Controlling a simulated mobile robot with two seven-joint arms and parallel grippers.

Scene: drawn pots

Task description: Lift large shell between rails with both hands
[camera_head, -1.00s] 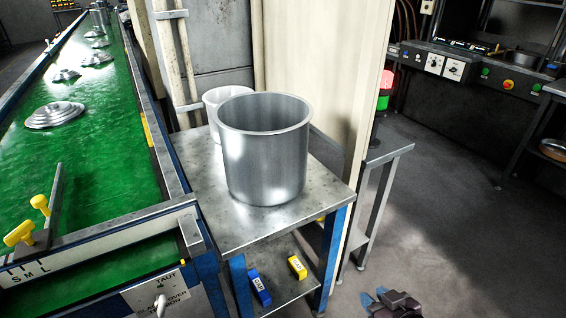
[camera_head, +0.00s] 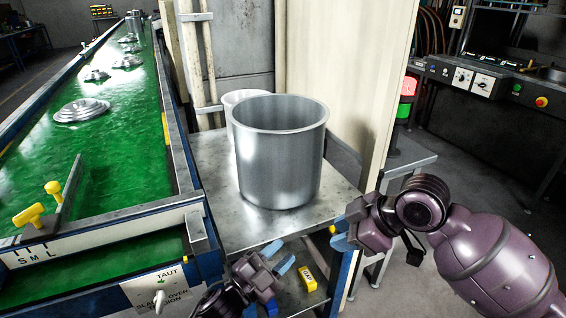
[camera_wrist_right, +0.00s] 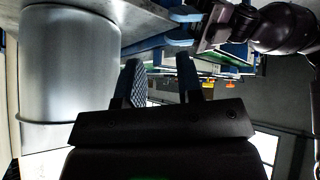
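The large shell (camera_head: 280,160) is a tall, open-topped grey metal cylinder, standing upright on a metal-topped side table (camera_head: 230,225). It also fills the left of the right wrist view (camera_wrist_right: 68,62). My left gripper (camera_head: 280,257) is in front of the table's near edge, below and in front of the shell, with its blue fingers apart and empty. My right gripper (camera_head: 338,232) is at the table's right front corner, lower right of the shell and apart from it. Its two fingers are apart and empty in the right wrist view (camera_wrist_right: 161,78).
A green conveyor (camera_head: 100,150) with metal lids and side rails runs along the left. A white pot (camera_head: 240,98) stands close behind the shell. A cream panel (camera_head: 345,70) rises behind the table. A yellow block (camera_head: 308,279) lies on the lower shelf.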

